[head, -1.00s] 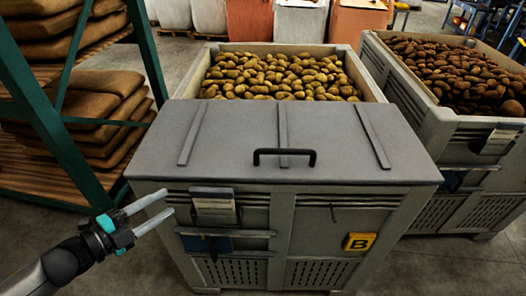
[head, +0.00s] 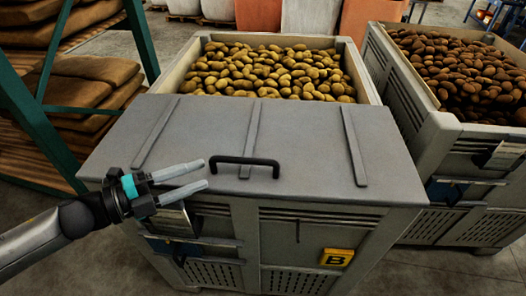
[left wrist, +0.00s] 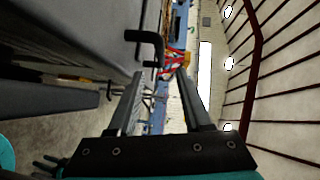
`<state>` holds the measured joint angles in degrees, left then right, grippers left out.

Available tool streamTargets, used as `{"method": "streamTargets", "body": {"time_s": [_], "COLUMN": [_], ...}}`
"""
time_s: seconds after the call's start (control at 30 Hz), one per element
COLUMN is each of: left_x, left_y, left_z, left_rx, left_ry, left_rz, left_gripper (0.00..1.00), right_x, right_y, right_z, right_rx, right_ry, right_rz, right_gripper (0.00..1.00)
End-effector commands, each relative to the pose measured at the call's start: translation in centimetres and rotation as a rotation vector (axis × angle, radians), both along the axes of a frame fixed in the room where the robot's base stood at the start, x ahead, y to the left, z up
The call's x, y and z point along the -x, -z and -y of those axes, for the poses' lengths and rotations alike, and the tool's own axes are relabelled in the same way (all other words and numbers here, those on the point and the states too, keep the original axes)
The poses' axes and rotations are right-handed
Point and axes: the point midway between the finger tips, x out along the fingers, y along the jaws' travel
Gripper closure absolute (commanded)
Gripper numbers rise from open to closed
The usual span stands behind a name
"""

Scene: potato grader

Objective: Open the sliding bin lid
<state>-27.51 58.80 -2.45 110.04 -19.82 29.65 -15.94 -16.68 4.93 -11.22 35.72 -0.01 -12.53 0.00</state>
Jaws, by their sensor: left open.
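The grey sliding lid (head: 300,135) covers the front part of a grey bin (head: 240,235) with a yellow B tag (head: 337,257). The back part stands open and shows potatoes (head: 265,72). A black bar handle (head: 245,161) is fixed near the lid's front edge. My left gripper (head: 204,174) is open and empty, just left of the handle in the head view, its fingers pointing toward it. In the left wrist view the handle (left wrist: 158,45) shows beyond the fingers (left wrist: 160,85), apart from them. My right gripper is in neither view.
A second bin (head: 440,150) full of darker potatoes stands close on the right. A green-framed rack (head: 40,125) with stacked brown sacks (head: 85,95) stands on the left. Orange and pale containers (head: 262,14) stand at the back.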

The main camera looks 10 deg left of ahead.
Motion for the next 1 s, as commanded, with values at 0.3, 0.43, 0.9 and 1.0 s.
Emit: {"method": "streamTargets", "body": {"time_s": [0.3,0.43,0.9,1.0], "left_x": [-2.3,-3.2,-6.4,-7.2], "left_y": [0.3,0.4,0.9,1.0], "left_z": [2.4,3.4,6.9,7.7], "left_rx": [0.000,-0.001,0.000,0.001], "left_ry": [0.001,0.001,0.001,0.000], "left_rz": [0.004,0.004,0.004,0.004], "left_gripper": [0.50,0.50,0.50,0.50], "right_x": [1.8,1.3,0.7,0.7], "right_y": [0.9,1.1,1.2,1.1], "right_z": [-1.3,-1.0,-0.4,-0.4], "right_rx": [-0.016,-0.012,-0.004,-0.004], "right_ry": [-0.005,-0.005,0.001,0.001], "right_rz": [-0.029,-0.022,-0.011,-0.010], "right_gripper": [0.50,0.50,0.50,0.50]}}
